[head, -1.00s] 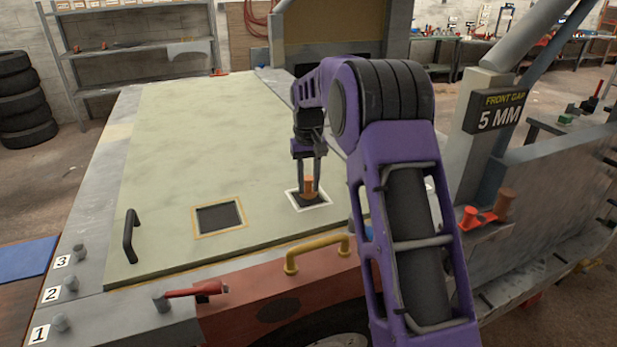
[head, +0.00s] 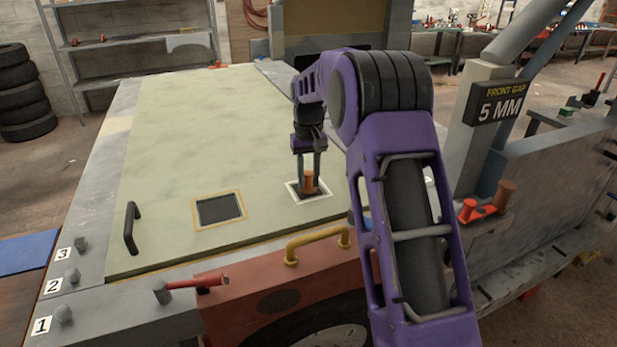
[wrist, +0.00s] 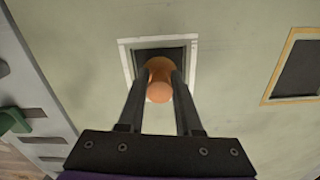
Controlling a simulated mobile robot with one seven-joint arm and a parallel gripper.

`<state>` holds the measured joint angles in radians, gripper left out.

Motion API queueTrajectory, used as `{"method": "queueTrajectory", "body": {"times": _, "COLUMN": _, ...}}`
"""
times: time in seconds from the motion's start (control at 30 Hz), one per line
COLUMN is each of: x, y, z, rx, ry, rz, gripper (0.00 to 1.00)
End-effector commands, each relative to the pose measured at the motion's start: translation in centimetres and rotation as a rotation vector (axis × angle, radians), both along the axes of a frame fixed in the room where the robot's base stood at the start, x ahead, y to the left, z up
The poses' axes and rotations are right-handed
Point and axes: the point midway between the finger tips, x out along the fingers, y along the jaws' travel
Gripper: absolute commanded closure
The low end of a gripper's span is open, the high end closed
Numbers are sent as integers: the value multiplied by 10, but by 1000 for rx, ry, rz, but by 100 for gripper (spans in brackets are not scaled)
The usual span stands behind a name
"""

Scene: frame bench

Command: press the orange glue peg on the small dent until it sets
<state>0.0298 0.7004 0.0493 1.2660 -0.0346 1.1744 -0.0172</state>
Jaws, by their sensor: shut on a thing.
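The orange glue peg (head: 309,181) stands upright between the fingers of my gripper (head: 309,170), which is shut on it. It is over the dark patch inside the white-outlined square (head: 293,188) on the pale green panel. In the wrist view the peg (wrist: 159,80) is between the two fingers (wrist: 158,92), in front of the dark patch with its white border (wrist: 127,62). The peg's lower end appears to be at the patch; whether it touches is hard to tell. A second dark square with a yellow outline (head: 219,209) lies to the left on the same panel.
A black handle (head: 131,228) stands at the panel's left edge. A yellow handle (head: 318,243) and a red lever (head: 197,283) are at the front. A post with a "5 MM" sign (head: 499,104) stands to the right. The panel's middle (head: 210,130) is clear.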

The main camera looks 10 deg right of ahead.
Motion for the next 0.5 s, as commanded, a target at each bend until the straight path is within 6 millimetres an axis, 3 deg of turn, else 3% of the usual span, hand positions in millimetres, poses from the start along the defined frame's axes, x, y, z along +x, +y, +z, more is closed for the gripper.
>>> {"method": "queueTrajectory", "body": {"times": 0.5, "x": 0, "y": 0, "z": -5, "rx": 0, "ry": 0, "rz": 0, "gripper": 100}}
